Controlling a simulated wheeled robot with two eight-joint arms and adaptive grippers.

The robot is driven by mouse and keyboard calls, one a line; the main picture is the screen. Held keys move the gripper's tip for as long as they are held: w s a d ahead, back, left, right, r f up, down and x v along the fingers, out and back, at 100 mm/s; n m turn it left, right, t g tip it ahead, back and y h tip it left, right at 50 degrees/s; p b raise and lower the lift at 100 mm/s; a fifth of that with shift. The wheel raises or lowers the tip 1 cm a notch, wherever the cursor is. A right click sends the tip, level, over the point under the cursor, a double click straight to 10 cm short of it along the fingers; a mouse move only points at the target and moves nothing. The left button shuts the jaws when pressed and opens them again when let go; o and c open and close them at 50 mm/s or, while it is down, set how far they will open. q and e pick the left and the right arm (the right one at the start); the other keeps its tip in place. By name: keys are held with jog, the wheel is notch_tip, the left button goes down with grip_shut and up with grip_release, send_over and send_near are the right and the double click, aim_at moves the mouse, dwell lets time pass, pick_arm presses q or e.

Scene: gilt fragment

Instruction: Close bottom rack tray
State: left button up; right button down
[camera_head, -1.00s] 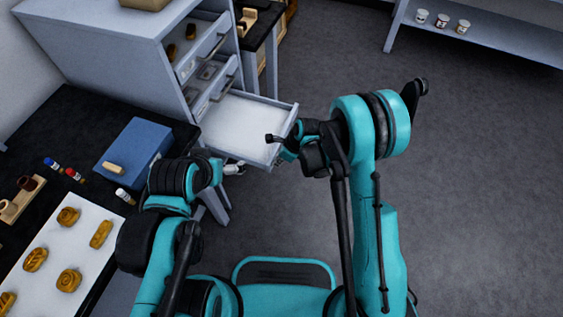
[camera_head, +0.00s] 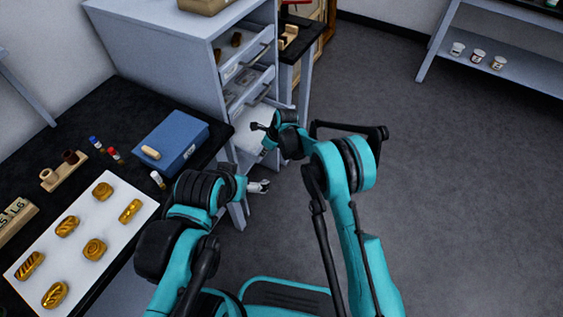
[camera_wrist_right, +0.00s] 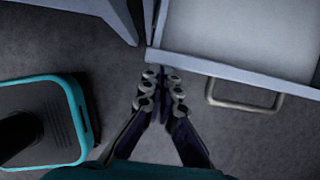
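The bottom rack tray (camera_head: 256,128) is a pale, empty drawer, partly pulled out of the grey-blue rack (camera_head: 165,48). My right arm hides part of its front in the head view. In the right wrist view the tray (camera_wrist_right: 240,30) shows its front edge and a metal bar handle below. My right gripper (camera_wrist_right: 162,76) is at the tray's front, by the corner left of the handle. Its fingers are close together with nothing seen between them; whether they touch the tray is unclear. My left gripper (camera_head: 262,187) is low beside the rack's leg, its fingers too small to judge.
Upper rack trays (camera_head: 246,52) hold brown items. A black table (camera_head: 100,145) on the left carries a blue box (camera_head: 172,140), small bottles and a white board (camera_head: 118,205) with pastries. A shelf (camera_head: 520,70) with jars stands at back right. The floor right of my arm is clear.

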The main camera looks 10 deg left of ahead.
jog(key=a, duration=0.2)
jog(key=w+a, duration=0.1)
jog(key=a, duration=0.1)
jog(key=w+a, duration=0.1)
jog(key=shift+a, duration=0.4)
jog(key=shift+d, duration=0.1)
